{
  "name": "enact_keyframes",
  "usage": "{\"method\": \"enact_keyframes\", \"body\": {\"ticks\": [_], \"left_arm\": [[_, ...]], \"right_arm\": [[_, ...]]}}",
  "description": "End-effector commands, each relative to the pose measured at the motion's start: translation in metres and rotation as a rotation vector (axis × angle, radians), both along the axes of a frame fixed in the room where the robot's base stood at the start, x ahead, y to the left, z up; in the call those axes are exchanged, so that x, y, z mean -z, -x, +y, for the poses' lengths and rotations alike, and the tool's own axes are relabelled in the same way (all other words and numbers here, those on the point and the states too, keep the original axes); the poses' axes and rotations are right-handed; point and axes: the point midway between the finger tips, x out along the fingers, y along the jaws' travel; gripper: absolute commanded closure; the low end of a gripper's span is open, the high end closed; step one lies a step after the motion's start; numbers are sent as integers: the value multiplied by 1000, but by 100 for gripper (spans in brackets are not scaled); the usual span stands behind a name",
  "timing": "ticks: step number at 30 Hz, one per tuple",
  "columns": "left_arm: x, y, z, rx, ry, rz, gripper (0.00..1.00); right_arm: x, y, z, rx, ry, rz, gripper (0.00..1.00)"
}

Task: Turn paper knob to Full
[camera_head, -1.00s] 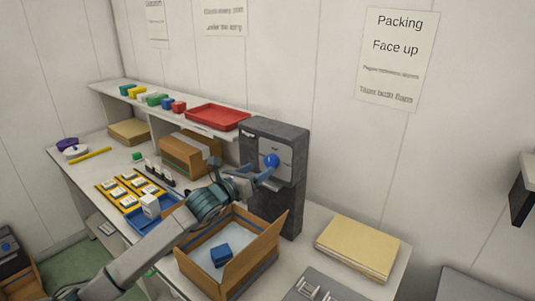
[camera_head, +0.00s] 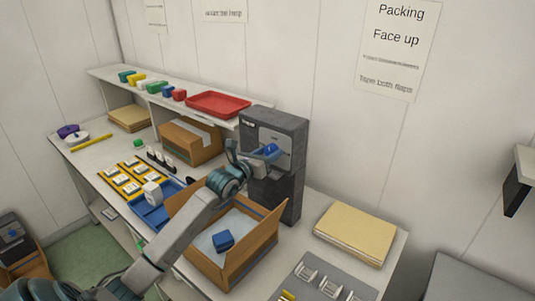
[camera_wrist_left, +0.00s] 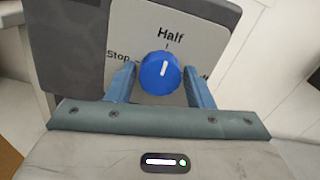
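The blue paper knob (camera_head: 271,148) sits on the light panel of the dark grey dispenser (camera_head: 276,126). In the left wrist view the knob (camera_wrist_left: 160,74) has a white mark pointing up toward "Half". "Stop" is to its left; the label on its right is mostly hidden by a finger. My left gripper (camera_wrist_left: 158,82) is open, with one finger on each side of the knob and a visible gap to it on both sides. In the head view my left gripper (camera_head: 258,154) is at the panel. My right gripper is not in view.
An open carton (camera_head: 262,242) with a blue block (camera_head: 223,240) stands below my left arm. A blue tray (camera_head: 150,216) is left of it, a red tray (camera_head: 218,104) on the shelf. Brown paper sheets (camera_head: 355,233) lie to the right.

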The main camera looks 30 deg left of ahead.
Motion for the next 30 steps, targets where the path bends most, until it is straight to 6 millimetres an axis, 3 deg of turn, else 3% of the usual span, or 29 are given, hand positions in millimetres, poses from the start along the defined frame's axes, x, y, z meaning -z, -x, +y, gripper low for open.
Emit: {"method": "enact_keyframes", "body": {"ticks": [1,4,5,17,30], "left_arm": [[0,0,0,0,0,0,62],[0,0,0,0,0,0,82],[0,0,0,0,0,0,84],[3,0,0,0,-79,-7,84],[8,0,0,-1,-442,-40,84]], "right_arm": [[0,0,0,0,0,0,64],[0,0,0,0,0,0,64],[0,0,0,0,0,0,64],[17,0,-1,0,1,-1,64],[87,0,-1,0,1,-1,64]]}}
